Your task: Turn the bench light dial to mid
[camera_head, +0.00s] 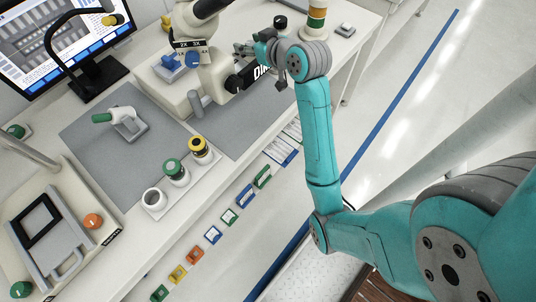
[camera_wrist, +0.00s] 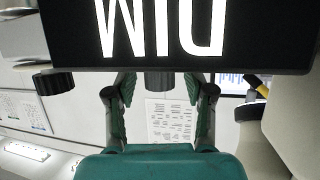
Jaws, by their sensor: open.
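A black plate with large white letters, apparently DIM, stands beside the microscope (camera_head: 218,72) in the head view (camera_head: 258,73). In the wrist view the plate (camera_wrist: 150,58) fills the top, with its letters upside down and cut off. My gripper (camera_head: 243,50) is beside this plate and the microscope. In the wrist view my gripper (camera_wrist: 160,88) is open, its fingers spread on either side of a dark ridged knob (camera_wrist: 160,80). The plate hides part of this knob. I cannot tell whether it is the light dial, whether the fingers touch it, or its setting.
Another black knob (camera_wrist: 53,83) is left in the wrist view. A signal tower (camera_head: 316,18) stands behind my wrist. Grey mats (camera_head: 88,140), small jars (camera_head: 175,170) and a monitor (camera_head: 60,40) occupy the bench.

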